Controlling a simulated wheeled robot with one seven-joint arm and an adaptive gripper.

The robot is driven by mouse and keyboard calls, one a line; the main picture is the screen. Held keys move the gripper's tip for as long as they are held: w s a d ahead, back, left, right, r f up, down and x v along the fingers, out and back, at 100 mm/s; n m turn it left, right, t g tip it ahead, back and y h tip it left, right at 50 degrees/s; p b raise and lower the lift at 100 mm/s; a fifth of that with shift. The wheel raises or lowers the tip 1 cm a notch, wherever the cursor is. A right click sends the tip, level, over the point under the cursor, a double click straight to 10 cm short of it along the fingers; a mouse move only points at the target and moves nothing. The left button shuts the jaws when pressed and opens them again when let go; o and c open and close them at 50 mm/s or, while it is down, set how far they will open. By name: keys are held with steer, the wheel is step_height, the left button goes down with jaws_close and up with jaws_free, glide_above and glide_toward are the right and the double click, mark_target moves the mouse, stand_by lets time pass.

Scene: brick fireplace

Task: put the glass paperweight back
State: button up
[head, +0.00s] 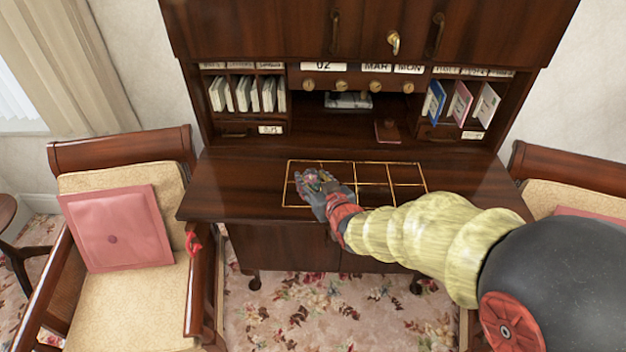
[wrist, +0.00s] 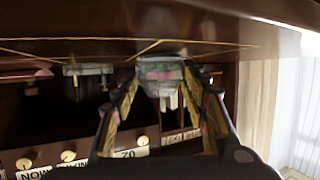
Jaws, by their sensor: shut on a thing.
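My gripper (head: 312,182) is low over the left part of the gold-lined grid (head: 405,181) on the dark wooden desk. In the wrist view, which looks upside down, its two fingers (wrist: 161,76) are shut on a small clear glass block with pink and green inside, the glass paperweight (wrist: 162,69). In the head view the paperweight is mostly hidden by the gripper. I cannot tell whether it touches the desk top. The right-hand grid cells look empty.
The desk hutch stands behind, with letters (head: 247,95) in left slots, coloured cards (head: 461,104) at right and several brass knobs. A small reddish box (head: 387,132) sits at the back of the desk. Chairs with pink cushions (head: 118,228) flank the desk.

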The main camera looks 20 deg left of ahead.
steer(key=o, duration=1.4)
steer(key=shift+f, duration=0.1)
steer(key=shift+s+d+r, duration=0.15)
steer(key=shift+s+r, duration=0.05)
steer(key=shift+r, duration=0.1)
steer(key=p+v, duration=0.2)
steer(key=v, duration=0.9)
steer(key=shift+s+d+p, duration=0.15)
steer(key=shift+s+p, duration=0.05)
steer(key=shift+p, duration=0.1)
